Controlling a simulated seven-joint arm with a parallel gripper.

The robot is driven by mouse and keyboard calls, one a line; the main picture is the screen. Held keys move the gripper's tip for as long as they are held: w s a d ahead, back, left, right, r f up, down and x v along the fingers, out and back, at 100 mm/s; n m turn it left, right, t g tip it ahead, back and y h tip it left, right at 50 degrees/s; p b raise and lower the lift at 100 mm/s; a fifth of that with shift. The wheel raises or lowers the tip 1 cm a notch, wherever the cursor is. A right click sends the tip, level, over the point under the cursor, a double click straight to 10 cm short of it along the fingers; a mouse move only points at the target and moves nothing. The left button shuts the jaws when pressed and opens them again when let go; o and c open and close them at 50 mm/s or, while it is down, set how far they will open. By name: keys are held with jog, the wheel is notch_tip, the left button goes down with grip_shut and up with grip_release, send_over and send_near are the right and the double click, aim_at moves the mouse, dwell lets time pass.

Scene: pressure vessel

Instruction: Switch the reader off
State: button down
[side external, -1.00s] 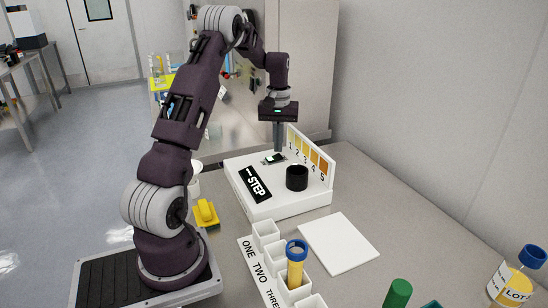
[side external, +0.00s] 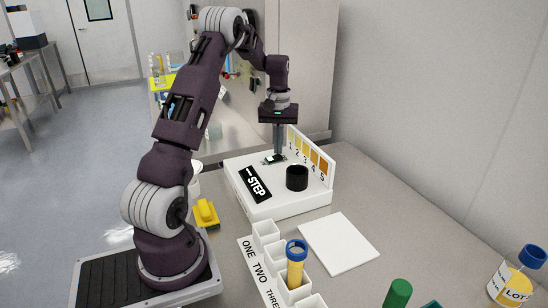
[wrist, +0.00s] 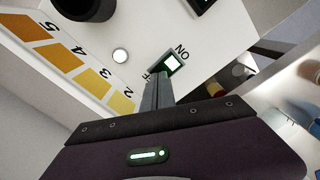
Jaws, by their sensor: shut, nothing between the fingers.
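The reader (side external: 268,207) is a white box on the table with a colour scale numbered 1 to 5 (side external: 311,153) along its back and a black STEP label (side external: 255,185) on top. My gripper (side external: 278,157) is shut and empty, pointing down at the switch. In the wrist view its fingertips (wrist: 158,78) are right at the switch's edge on the partly hidden word's side; I cannot tell whether they touch it.
A black cylindrical well (side external: 297,178) stands on the reader near my gripper. In front are a white pad (side external: 338,243), a labelled rack (side external: 264,268) holding a blue-capped tube (side external: 296,263), and a LOT bottle (side external: 516,281). A yellow object (side external: 206,213) lies by my base.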

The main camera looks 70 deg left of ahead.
jog(key=shift+f, duration=0.65)
jog(key=shift+r, duration=3.55)
jog(key=s+d+r+m+t, duration=0.1)
jog(key=s+d+r+m, duration=0.15)
jog(key=d+r, duration=0.6)
jog(key=s+d+r+m+t, duration=0.2)
jog(key=d+r+m, duration=0.15)
jog(key=d, duration=0.95)
jog(key=s+d+f+m+t, duration=0.2)
jog(key=s+d+m, duration=0.4)
jog(key=s+d, duration=0.7)
jog(key=s, duration=0.2)
jog(key=shift+s+f+t, duration=0.2)
jog(key=shift+s+t, duration=0.1)
jog(key=shift+s, duration=0.1)
jog(key=shift+d, duration=0.1)
